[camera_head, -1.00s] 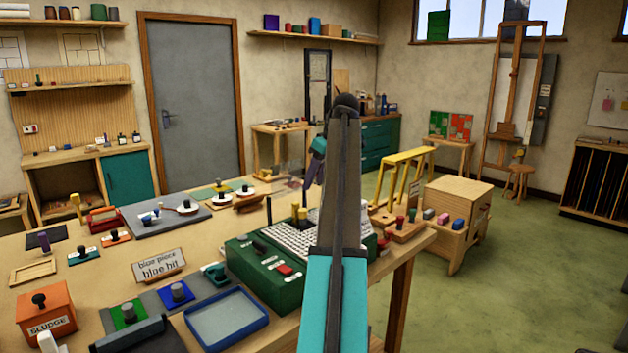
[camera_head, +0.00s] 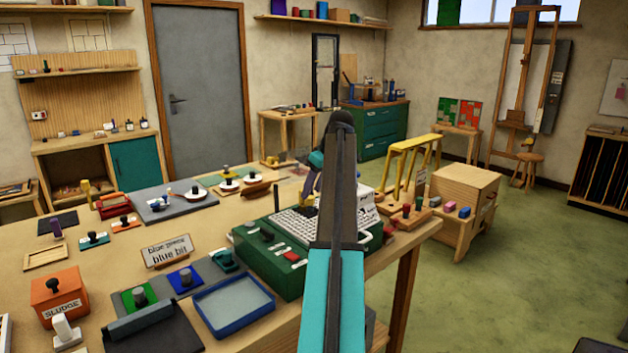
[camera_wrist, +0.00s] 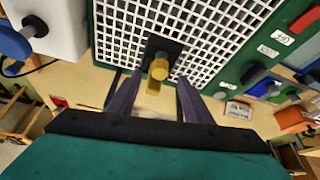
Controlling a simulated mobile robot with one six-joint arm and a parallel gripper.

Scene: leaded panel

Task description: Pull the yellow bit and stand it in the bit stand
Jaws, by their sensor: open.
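The yellow bit (camera_wrist: 159,69) stands upright on a dark square at the edge of the white grid top of a green machine (camera_head: 275,262). In the head view it is a small yellow patch (camera_head: 311,199), partly hidden by my gripper (camera_head: 306,188). In the wrist view my gripper (camera_wrist: 156,92) is open, one purple finger on each side of the bit and nothing held. I cannot tell if the fingers touch it. A wooden block with coloured pegs (camera_head: 421,219), possibly the bit stand, is right of the machine.
A blue-rimmed tray (camera_head: 234,326) and a "blue piece / blue bit" sign (camera_head: 168,250) are left of the machine. A yellow rack (camera_head: 407,163) stands behind the pegged block. A wooden cabinet (camera_head: 466,187) is off the table's right side, with open floor beyond.

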